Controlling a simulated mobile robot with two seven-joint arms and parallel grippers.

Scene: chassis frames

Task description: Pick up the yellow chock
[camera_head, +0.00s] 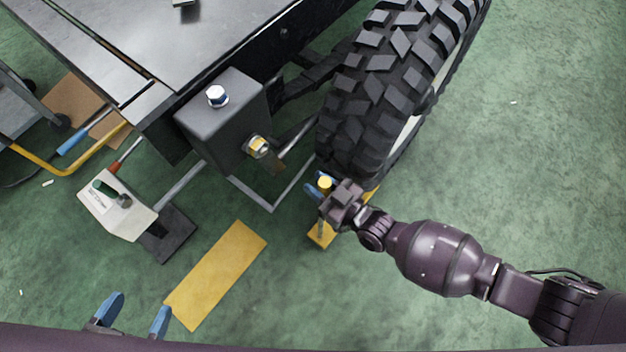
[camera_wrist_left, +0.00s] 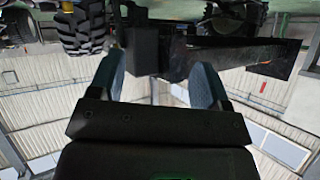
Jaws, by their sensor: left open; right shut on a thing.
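The yellow chock (camera_head: 321,236) is on the green floor at the foot of the big black tyre (camera_head: 385,90). A thin upright post with a yellow top rises from it. My right gripper (camera_head: 319,187) is over the chock with its blue fingertips shut around the top of this post. The gripper and wrist hide part of the chock. My left gripper (camera_head: 134,316) is open and empty at the lower left in the head view. Its spread blue fingers also show in the left wrist view (camera_wrist_left: 157,85), with nothing between them.
A flat yellow rectangle (camera_head: 216,275) lies on the floor left of the chock. A grey box with bolts (camera_head: 222,118) juts from the dark chassis (camera_head: 175,45). A white-and-grey device (camera_head: 118,207) stands at left. The floor right of the tyre is clear.

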